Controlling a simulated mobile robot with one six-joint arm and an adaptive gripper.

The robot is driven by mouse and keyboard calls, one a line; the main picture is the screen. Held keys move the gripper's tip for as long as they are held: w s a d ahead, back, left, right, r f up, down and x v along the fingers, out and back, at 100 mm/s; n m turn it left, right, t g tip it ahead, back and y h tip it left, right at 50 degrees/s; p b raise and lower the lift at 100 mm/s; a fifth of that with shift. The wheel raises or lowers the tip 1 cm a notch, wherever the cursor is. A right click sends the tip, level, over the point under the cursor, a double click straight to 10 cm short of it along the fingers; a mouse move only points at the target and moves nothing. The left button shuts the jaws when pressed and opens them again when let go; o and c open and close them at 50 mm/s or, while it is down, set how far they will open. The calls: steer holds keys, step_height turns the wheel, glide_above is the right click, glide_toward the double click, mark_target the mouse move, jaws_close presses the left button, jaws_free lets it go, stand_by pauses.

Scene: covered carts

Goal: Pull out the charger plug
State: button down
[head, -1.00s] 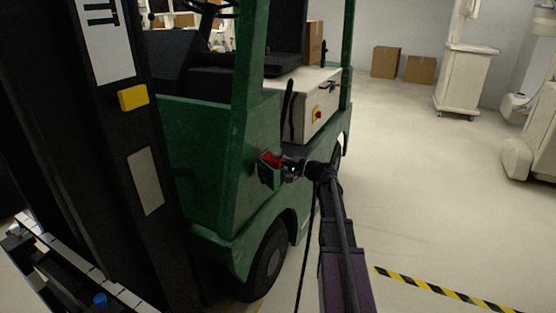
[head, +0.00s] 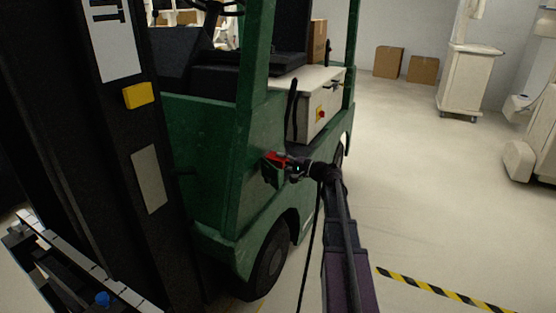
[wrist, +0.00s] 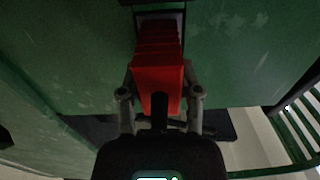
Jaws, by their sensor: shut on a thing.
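The red charger plug (wrist: 158,82) shows in the wrist view, with its ribbed far end at a dark socket (wrist: 160,17) on the green truck panel. I cannot tell how deep it sits in the socket. My gripper (wrist: 160,98) has one finger on each side of the plug and is shut on it. In the head view the plug (head: 276,157) is a small red patch at the side of the green forklift (head: 205,140). My gripper (head: 291,164) reaches it from the right and partly hides it. A dark cable (head: 308,250) hangs below.
A white box with a red button (head: 320,114) sits on the truck above the plug. The truck's wheel (head: 268,262) is below. Open floor (head: 430,190) lies to the right, with yellow-black tape (head: 440,293). A white cart (head: 468,80) and cardboard boxes (head: 388,62) stand farther back.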

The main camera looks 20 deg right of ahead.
mark_target(286, 164)
steer(key=shift+s+f, duration=0.45)
steer(key=shift+s, duration=0.05)
steer(key=shift+v, duration=0.8)
steer(key=shift+s+d, duration=0.3)
steer(key=shift+d+r, duration=0.1)
steer(key=shift+d, duration=0.05)
steer(key=shift+s, duration=0.1)
